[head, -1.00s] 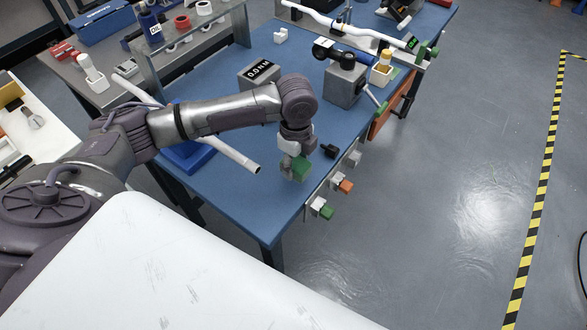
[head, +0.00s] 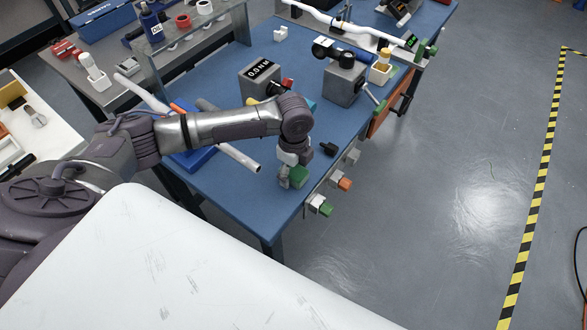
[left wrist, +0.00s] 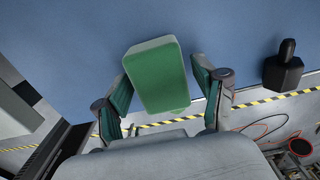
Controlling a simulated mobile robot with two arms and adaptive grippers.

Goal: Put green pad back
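The green pad (head: 298,176) is a rounded green block at the fingertips of my left gripper (head: 290,171), low over the blue table near its right front edge. Whether the pad touches the table is hard to tell. Another green-tipped block (head: 322,207) sits on the table's side edge. My right gripper is not in view.
Along the same edge are an orange-tipped block (head: 342,183) and a white block (head: 352,157). A small black object (head: 328,149) lies close by; it also shows in the left wrist view (left wrist: 284,68). A metal tube (head: 240,157) lies left of the gripper.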

